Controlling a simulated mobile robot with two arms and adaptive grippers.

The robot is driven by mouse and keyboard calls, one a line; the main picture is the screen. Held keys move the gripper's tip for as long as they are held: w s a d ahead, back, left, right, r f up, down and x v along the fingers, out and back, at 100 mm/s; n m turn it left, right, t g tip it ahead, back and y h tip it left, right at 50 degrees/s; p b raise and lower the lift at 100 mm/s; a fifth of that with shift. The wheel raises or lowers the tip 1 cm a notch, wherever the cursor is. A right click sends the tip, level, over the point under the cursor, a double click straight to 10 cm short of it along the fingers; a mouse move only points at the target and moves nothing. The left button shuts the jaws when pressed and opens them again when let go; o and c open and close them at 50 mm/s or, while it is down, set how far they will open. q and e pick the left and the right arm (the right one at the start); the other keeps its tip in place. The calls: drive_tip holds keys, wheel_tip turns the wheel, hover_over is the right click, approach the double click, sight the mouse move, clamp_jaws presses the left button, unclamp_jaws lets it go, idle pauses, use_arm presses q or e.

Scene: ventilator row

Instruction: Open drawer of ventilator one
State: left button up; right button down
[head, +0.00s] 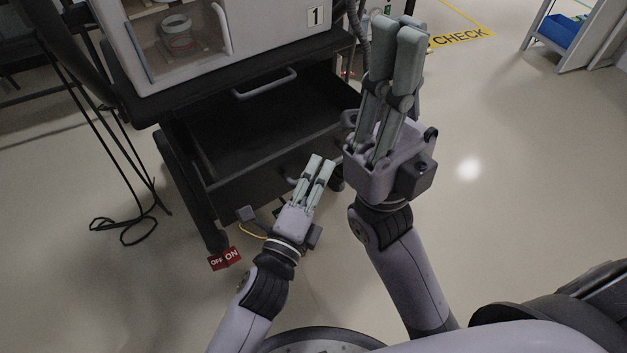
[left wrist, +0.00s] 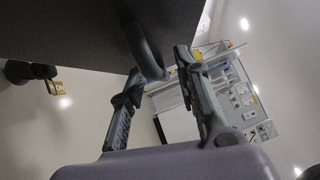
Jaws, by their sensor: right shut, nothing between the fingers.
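Ventilator one (head: 262,38), a pale unit with a "1" label (head: 316,15), stands on a black cart. Under its top is a handle (head: 265,82). Below that is a dark recessed area (head: 250,125) that looks like a drawer's inside; I cannot tell for sure how far it stands out. A lower dark front (head: 250,190) has a handle (head: 291,181) beside my left gripper (head: 321,160). In the left wrist view, a curved dark handle (left wrist: 143,45) reaches between the parted fingertips (left wrist: 160,70); contact is unclear. My right gripper (head: 402,28) is shut and empty, raised right of the cart.
A red OFF/ON tag (head: 224,258) hangs by the cart's lower corner. Black cables (head: 125,225) lie on the floor at left. The floor (head: 520,140) at right is clear up to a yellow CHECK marking (head: 461,38) and a shelf with a blue bin (head: 558,30).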

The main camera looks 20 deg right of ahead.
use_arm(q)
drive_tip(key=v, duration=1.2)
